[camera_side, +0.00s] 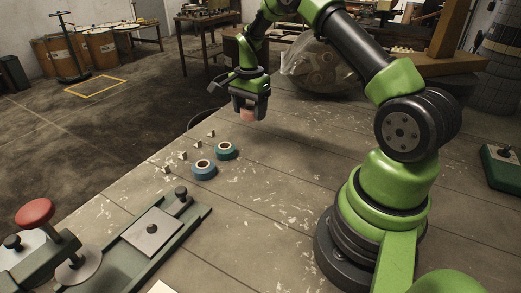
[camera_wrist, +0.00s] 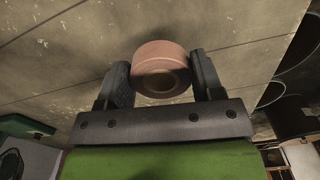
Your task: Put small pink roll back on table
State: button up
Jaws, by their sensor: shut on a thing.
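A small pink roll (camera_side: 248,115) is held between the fingers of my gripper (camera_side: 250,105) in the side view. In the wrist view the pink roll (camera_wrist: 161,68) sits between the two dark fingers of my gripper (camera_wrist: 163,78), its hole facing the camera. My gripper is shut on it. In the side view the roll hangs over the far part of the wooden table (camera_side: 300,150); I cannot tell exactly how high above the top it is.
A teal roll (camera_side: 226,151) and a blue roll (camera_side: 204,170) lie on the table, left of and nearer than my gripper. Several small pale blocks (camera_side: 182,155) lie beside them. A green winding fixture (camera_side: 150,235) stands at the front left. The table right of the rolls is clear.

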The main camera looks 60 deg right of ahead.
aim_at(251, 146)
notch_tip(251, 146, down, 9)
jog(key=shift+f, duration=0.1)
dwell(0.3)
jog(key=shift+f, duration=0.15)
jog(key=o, duration=1)
